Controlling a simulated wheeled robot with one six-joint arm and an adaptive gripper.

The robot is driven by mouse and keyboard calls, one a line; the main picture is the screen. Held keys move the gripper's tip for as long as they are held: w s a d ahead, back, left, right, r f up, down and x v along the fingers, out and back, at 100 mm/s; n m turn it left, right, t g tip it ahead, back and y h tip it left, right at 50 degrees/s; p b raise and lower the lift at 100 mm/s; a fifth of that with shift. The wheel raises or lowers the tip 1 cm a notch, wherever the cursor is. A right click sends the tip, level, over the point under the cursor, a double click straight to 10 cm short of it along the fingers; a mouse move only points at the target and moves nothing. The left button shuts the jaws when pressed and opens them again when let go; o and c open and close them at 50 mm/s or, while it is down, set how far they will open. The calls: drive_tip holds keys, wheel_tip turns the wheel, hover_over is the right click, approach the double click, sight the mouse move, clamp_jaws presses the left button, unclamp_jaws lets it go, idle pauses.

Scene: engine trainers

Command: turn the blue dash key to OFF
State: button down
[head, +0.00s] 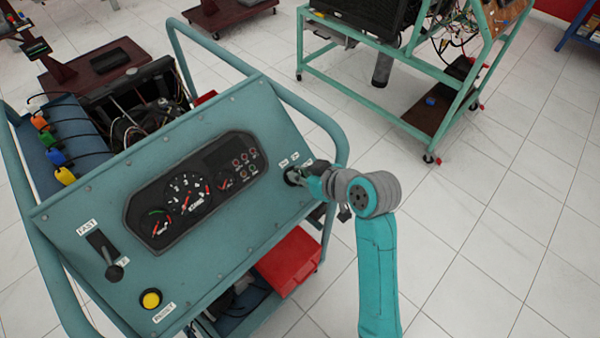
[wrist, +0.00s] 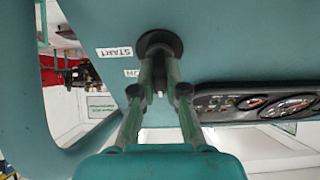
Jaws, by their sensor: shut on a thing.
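The key switch (wrist: 160,44) is a black round lock on the sloping teal dash panel, at the top middle of the wrist view. In the head view the lock (head: 291,177) sits near the panel's right edge, below small white labels. My gripper (wrist: 160,72) is at the lock with its fingers closed together on the dash key, whose blue head is hidden between them. A START label (wrist: 114,52) and an ON label (wrist: 131,73) show left of the lock, upside down. The key's exact angle cannot be told. My gripper (head: 308,181) reaches the panel from the right.
The gauge cluster (head: 194,190) is left of the lock. A lever (head: 106,256) and a yellow button (head: 151,299) are further left. A teal tube frame (head: 335,150) runs close by the gripper. A red box (head: 290,262) is below. Open floor lies right.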

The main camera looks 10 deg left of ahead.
idle(0.4)
drive_tip(key=c, duration=1.2)
unclamp_jaws()
drive_tip(key=v, duration=1.2)
